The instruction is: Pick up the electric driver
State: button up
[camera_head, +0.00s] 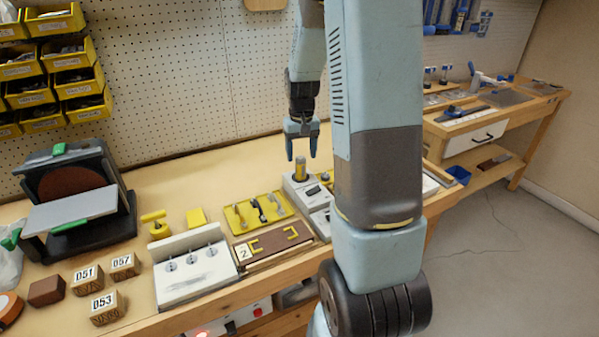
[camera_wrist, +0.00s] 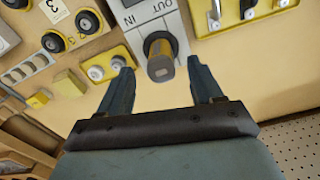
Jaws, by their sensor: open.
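What appears to be the electric driver, a yellow and dark upright cylinder (camera_head: 300,168), stands in a round dark socket of a light grey holder (camera_head: 291,187). In the wrist view the driver (camera_wrist: 160,58) points its grey end at the camera, and the holder (camera_wrist: 142,14) carries the words IN and OUT. My gripper (camera_head: 301,150) is open and points down just above the driver. In the wrist view my gripper (camera_wrist: 162,76) has its two fingers on either side of the driver's end, with gaps on both sides. The driver's lower part is hidden in the socket.
A yellow tray (camera_head: 236,222) with small tools lies left of the holder. In front are a brown board (camera_head: 268,246) and a white block with several knobs (camera_head: 193,279). A bench sander (camera_head: 78,205) and numbered wooden blocks (camera_head: 107,307) stand further left. The pegboard wall (camera_head: 190,80) rises behind.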

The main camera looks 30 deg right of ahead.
aim_at(301, 158)
jog(key=shift+w+f, duration=0.15)
jog(key=shift+f, duration=1.25)
jog(key=shift+w+f, duration=0.15)
jog(key=shift+f, duration=1.25)
grip_shut()
